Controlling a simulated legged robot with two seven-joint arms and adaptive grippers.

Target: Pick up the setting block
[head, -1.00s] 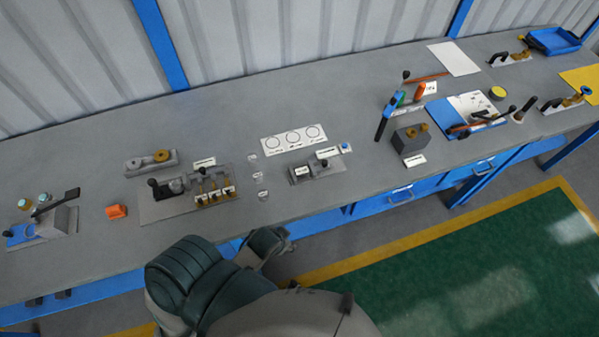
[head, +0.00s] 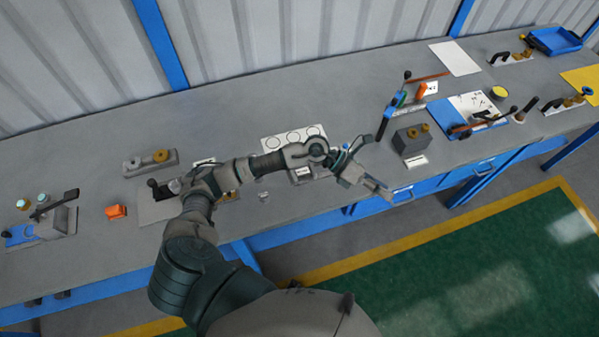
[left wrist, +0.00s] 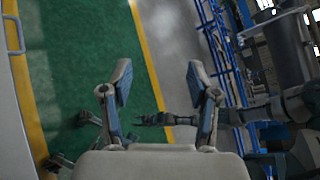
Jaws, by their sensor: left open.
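No label I can read names the setting block, so I cannot tell which piece it is. One candidate is a dark grey block (head: 409,141) with brass knobs, right of centre on the bench. Another is a small orange block (head: 116,212) at the left. My left gripper (head: 378,168) is open and empty over the bench's front edge, left of and nearer than the grey block. My right gripper is not in the head view; dark jointed parts in the left wrist view are unclear.
The grey bench (head: 80,130) runs along a ribbed wall. A lever fixture (head: 50,222) stands at the left, a grey piece with brass knobs (head: 150,162) near it. A blue board (head: 470,115) and upright handles stand right. My left arm hides the middle fixtures.

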